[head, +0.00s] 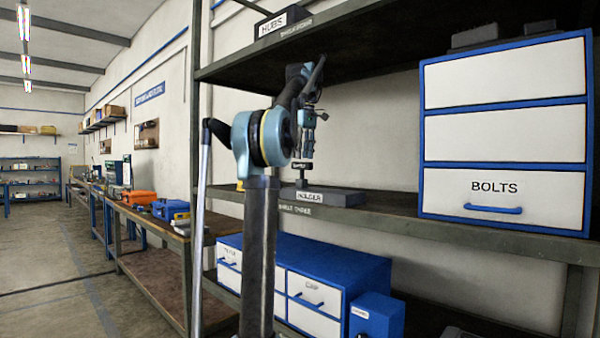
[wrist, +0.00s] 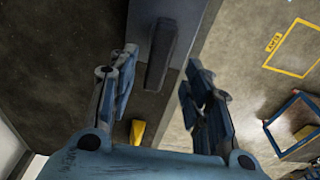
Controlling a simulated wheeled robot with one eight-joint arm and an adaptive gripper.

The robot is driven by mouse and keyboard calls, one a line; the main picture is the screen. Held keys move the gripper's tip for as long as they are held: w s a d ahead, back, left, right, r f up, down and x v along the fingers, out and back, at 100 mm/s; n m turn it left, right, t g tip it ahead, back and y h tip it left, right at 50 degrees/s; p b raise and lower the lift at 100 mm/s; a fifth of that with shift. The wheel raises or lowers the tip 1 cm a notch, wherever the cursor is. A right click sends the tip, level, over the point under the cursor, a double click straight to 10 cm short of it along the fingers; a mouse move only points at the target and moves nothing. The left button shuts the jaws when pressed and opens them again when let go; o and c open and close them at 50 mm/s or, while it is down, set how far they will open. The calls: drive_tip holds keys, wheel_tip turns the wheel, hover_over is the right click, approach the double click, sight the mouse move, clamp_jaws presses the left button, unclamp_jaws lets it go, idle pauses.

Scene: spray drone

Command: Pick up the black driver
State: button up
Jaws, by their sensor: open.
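In the wrist view a dark elongated piece, which looks like the black driver (wrist: 160,52), stands out from the grey holder block (wrist: 194,28). My gripper (wrist: 160,58) is open, with one finger on each side of this piece in the picture and nothing clearly held. I cannot tell how far it is from the fingers. In the head view my gripper (head: 302,165) points down over the left end of the block marked HOLDER (head: 335,197) on the middle shelf. The dark piece is small and unclear there, just under the gripper.
A yellow object (wrist: 137,131) lies near my gripper's base in the wrist view. A white and blue BOLTS cabinet (head: 505,140) stands right on the same shelf (head: 390,216). An upper shelf (head: 370,30) hangs above my arm. Blue drawers (head: 340,265) sit below.

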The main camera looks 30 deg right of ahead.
sight(302, 164)
drive_tip(key=shift+w+f, duration=0.15)
drive_tip(key=shift+f, duration=1.05)
drive_tip(key=shift+w+f, duration=0.1)
drive_tip(key=shift+f, duration=1.05)
drive_tip(key=shift+f, duration=0.25)
drive_tip(key=shift+c, duration=0.6)
clamp_jaws()
